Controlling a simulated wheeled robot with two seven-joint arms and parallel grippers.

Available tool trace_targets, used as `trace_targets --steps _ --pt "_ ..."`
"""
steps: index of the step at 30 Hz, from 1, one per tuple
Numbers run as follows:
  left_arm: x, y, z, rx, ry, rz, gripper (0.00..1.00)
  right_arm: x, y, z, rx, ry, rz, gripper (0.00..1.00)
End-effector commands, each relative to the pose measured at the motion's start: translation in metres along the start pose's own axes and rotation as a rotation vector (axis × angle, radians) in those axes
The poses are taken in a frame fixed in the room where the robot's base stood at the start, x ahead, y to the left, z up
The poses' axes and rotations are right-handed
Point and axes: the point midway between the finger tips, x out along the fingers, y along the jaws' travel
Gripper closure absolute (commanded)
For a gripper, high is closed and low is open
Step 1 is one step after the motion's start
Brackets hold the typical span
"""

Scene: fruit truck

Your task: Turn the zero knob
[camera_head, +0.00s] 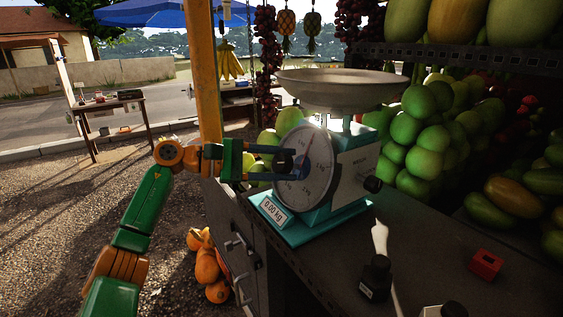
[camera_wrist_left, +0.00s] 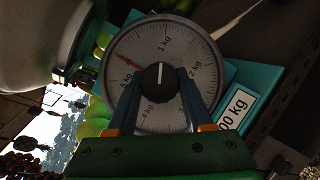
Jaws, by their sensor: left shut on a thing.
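The teal and white scale (camera_head: 345,158) stands on the dark counter with its dial (camera_head: 312,170) facing my left arm. A black knob (camera_wrist_left: 159,76) with a white line sits at the dial's centre. My left gripper (camera_wrist_left: 157,90) is shut on this knob, one blue finger on each side. In the head view my left gripper (camera_head: 284,164) reaches in from the left and partly hides the dial. The dial's red needle (camera_wrist_left: 126,58) points up-left in the wrist view. Another black knob (camera_head: 372,184) is on the scale's right side. My right gripper is not in view.
A metal pan (camera_head: 340,90) tops the scale. A label reading 0.00 kg (camera_head: 273,212) is at its base. Green fruit (camera_head: 420,130) is piled behind and right. A red block (camera_head: 486,264) and a small black object (camera_head: 376,277) are on the counter. An orange post (camera_head: 205,80) stands behind my gripper.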

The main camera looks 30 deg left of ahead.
Motion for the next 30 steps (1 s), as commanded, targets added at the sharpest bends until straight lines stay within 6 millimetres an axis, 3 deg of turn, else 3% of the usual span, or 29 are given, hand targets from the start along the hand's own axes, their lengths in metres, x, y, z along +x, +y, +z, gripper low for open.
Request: trace_targets --steps 10,11,14,23,30 --pt "0.0 0.0 0.0 0.002 0.0 0.001 1.0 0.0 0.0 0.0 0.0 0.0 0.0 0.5" --pt "0.0 0.0 0.0 0.002 0.0 0.001 0.43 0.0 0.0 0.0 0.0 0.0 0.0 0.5" --pt "0.0 0.0 0.0 0.001 0.0 0.001 0.19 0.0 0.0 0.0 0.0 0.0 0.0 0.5" --pt "-0.002 -0.001 -0.001 0.001 0.001 0.001 0.19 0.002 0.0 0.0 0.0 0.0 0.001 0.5" --pt "-0.05 -0.002 -0.003 0.002 0.003 0.004 0.19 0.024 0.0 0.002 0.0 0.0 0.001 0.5"
